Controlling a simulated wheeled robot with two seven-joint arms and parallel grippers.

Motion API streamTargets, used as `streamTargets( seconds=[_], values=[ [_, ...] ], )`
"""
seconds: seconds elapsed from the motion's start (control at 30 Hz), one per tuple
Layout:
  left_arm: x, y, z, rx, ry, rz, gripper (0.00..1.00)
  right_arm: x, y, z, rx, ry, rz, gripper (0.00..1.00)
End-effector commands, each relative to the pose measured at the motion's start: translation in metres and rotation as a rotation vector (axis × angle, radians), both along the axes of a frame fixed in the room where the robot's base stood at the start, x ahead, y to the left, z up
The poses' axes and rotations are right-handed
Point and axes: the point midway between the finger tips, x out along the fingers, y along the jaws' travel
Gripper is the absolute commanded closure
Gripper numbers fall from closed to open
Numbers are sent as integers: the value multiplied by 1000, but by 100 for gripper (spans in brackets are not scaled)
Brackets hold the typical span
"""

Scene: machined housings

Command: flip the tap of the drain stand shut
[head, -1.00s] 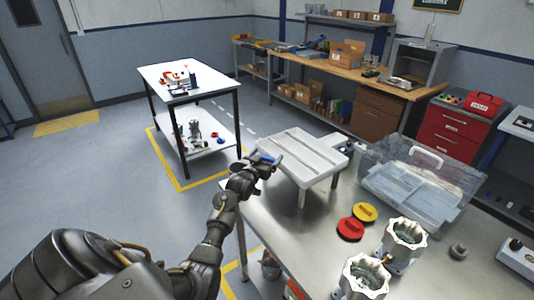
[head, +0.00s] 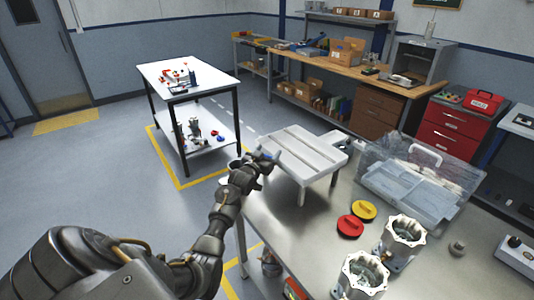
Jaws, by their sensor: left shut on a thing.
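The drain stand (head: 318,142) is a white, ribbed tray on legs at the edge of the steel table, in the middle of the head view. A small blue piece, which looks like the tap's lever (head: 275,155), shows at its left end. My left gripper (head: 266,160) is there, shut on this blue piece. The fingers and wrist hide most of the tap, so I cannot tell the lever's exact angle. My right gripper is not in view.
A red cap (head: 349,227) and a yellow cap (head: 363,210) lie on the steel table near two machined housings (head: 404,232) (head: 362,275). A clear plastic bin (head: 420,180) stands right of the stand. Open floor lies to the left.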

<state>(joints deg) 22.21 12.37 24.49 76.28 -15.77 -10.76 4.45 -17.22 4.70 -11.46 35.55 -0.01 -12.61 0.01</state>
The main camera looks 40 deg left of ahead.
Motion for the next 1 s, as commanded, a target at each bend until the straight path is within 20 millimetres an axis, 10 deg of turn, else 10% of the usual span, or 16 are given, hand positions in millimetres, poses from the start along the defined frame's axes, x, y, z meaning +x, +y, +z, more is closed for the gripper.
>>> streamTargets(
  seconds=[1.0],
  values=[
    [12,-9,-2,1,1,-498,56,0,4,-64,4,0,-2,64]
  ],
)
